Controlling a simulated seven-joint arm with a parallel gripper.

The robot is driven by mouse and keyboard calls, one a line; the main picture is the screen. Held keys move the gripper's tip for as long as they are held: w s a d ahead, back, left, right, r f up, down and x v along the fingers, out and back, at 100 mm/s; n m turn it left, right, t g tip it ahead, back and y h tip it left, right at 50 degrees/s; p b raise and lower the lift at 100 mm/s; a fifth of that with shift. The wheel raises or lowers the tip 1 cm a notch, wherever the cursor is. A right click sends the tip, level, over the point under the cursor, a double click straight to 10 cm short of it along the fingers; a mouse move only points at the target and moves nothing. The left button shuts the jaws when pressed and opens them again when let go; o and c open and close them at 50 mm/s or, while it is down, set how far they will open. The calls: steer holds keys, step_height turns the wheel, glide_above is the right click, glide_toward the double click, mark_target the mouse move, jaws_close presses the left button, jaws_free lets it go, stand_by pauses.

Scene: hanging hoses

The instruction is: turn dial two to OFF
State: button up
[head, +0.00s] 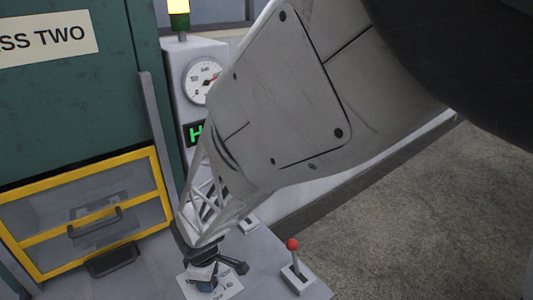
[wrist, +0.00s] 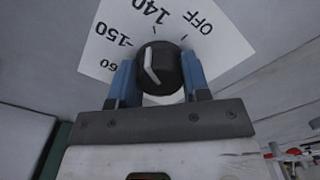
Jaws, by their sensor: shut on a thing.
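The dial is a round black knob (wrist: 169,62) with a white pointer line, seen in the wrist view on a white label plate (wrist: 215,52). The plate has marks reading 140, 150 and OFF, with OFF at the upper right. The pointer leans up and slightly left, toward the space between 150 and 140, away from OFF. My gripper (wrist: 160,77) has its blue fingers shut on the knob, one on each side. In the head view my gripper (head: 203,276) is over the label plate (head: 227,284) on the grey panel, and the knob is mostly hidden there.
A red-tipped lever (head: 293,260) stands right of the dial. A yellow-framed drawer (head: 90,210) with a handle is at left, under a green cabinet (head: 70,110). A gauge (head: 203,80) is on a grey post behind my arm. Open floor lies at right.

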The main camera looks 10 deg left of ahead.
steer(key=m, duration=0.6)
steer(key=shift+m, duration=0.3)
steer(key=m, duration=0.6)
stand_by(0.3)
steer(key=o, duration=0.9)
steer(key=shift+o, duration=0.2)
steer(key=shift+r, duration=0.1)
steer(key=shift+r, duration=3.85)
